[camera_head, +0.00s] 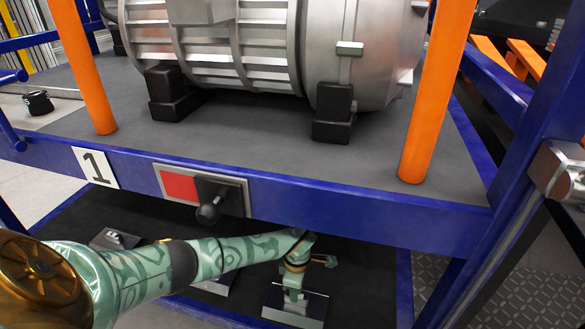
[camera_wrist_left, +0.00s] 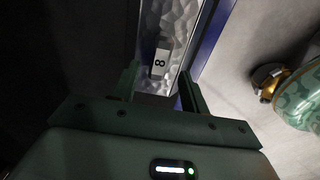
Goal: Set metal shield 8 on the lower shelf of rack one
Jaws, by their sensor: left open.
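Metal shield 8 (camera_wrist_left: 178,28) is a shiny, dimpled plate with a white "8" label, seen in the left wrist view. My left gripper (camera_wrist_left: 158,82) is open, with its fingers on either side of the shield's near end. In the head view my left gripper (camera_head: 293,293) reaches under the upper deck, down at a metal plate (camera_head: 308,305) on the dark lower shelf (camera_head: 365,270). That plate's number cannot be read there. Rack one is blue-framed and bears a "1" sign (camera_head: 95,167). My right gripper is not in view.
Other metal plates lie on the lower shelf, one at left (camera_head: 115,239) and one in the middle (camera_head: 215,283). The blue front beam (camera_head: 330,203) and a red panel with a black knob (camera_head: 205,190) hang over my arm. A large grey motor (camera_head: 270,45) fills the upper deck between orange posts.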

